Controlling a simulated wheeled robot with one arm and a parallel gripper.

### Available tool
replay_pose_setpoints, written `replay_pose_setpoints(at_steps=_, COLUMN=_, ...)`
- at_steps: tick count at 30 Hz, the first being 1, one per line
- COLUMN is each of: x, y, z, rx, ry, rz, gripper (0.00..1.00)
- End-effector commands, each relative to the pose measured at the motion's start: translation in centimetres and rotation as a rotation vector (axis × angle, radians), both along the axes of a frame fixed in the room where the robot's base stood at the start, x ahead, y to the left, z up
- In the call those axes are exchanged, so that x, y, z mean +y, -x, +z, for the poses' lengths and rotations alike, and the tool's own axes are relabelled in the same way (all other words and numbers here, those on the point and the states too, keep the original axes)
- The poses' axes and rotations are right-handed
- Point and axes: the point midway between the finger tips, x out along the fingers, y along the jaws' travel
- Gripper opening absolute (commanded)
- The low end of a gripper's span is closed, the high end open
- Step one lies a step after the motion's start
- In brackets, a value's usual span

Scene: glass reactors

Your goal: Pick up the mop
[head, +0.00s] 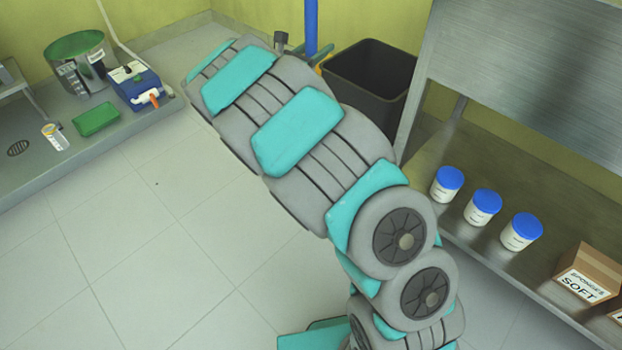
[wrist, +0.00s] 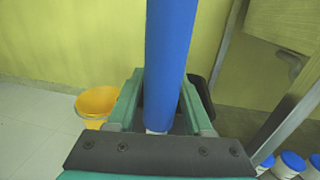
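The mop shows as an upright blue handle (head: 311,25) at the top of the head view, its lower part hidden behind my arm. In the wrist view the blue handle (wrist: 168,65) runs down the middle, between the two green fingers of my gripper (wrist: 162,103). The fingers stand apart on either side of the handle, and I see no clear grip on it. A small white part shows at the handle's lower end. The mop head is not visible.
A black bin (head: 352,82) stands just right of the handle. A yellow bucket (wrist: 97,102) is left of the fingers. A metal shelf unit (head: 510,75) with blue-lidded jars (head: 483,208) and a box (head: 588,274) is at right. A low counter (head: 30,185) is at left. The tiled floor between is clear.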

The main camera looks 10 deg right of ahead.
Motion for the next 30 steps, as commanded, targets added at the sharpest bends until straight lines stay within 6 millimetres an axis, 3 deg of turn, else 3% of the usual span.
replay_pose_setpoints(at_steps=2, x=0.0, y=0.0, z=0.0, rx=0.000, ry=0.000, rz=0.000, gripper=0.41)
replay_pose_setpoints(at_steps=13, x=0.0, y=0.0, z=0.0, rx=0.000, ry=0.000, rz=0.000, gripper=0.00)
replay_pose_setpoints(at_steps=25, x=0.0, y=0.0, z=0.3, rx=-0.001, ry=0.000, rz=0.000, gripper=0.00)
replay_pose_setpoints(at_steps=30, x=0.0, y=0.0, z=2.1, rx=-0.006, ry=0.000, rz=-0.001, gripper=0.00)
